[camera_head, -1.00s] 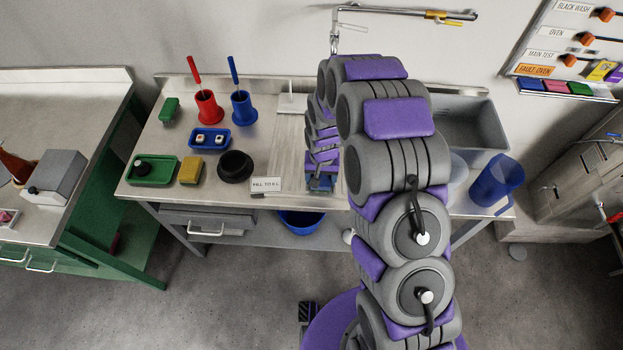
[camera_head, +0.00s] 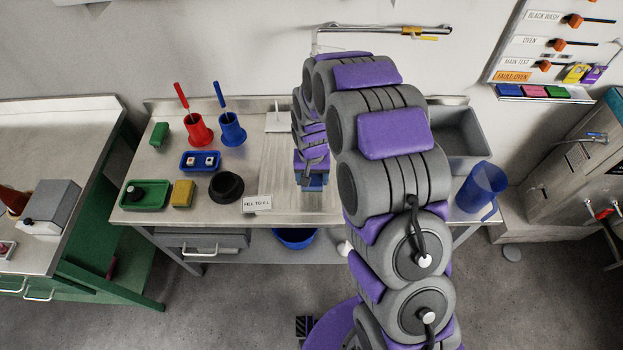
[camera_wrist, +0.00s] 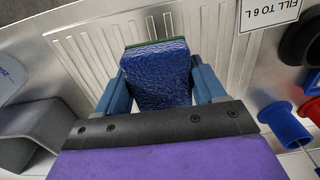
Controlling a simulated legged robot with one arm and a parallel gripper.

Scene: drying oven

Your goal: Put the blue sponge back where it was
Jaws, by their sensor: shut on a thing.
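The blue sponge (camera_wrist: 157,75) sits between the two blue fingers of my gripper (camera_wrist: 158,88) in the wrist view, with a thin green layer along its far edge. My gripper is shut on it. In the head view my gripper (camera_head: 313,180) points down over the ribbed metal drainboard (camera_head: 280,165), right of the "FILL TO 6 L" sign (camera_head: 257,204). The sponge is hard to make out there among the blue fingers. I cannot tell whether it touches the drainboard.
Left on the bench are a yellow sponge (camera_head: 183,193), a black round dish (camera_head: 227,186), a green tray (camera_head: 146,207), a blue tray (camera_head: 201,168), a green sponge (camera_head: 159,133), and red (camera_head: 200,130) and blue (camera_head: 232,132) holders. A blue jug (camera_head: 480,187) stands right of my arm.

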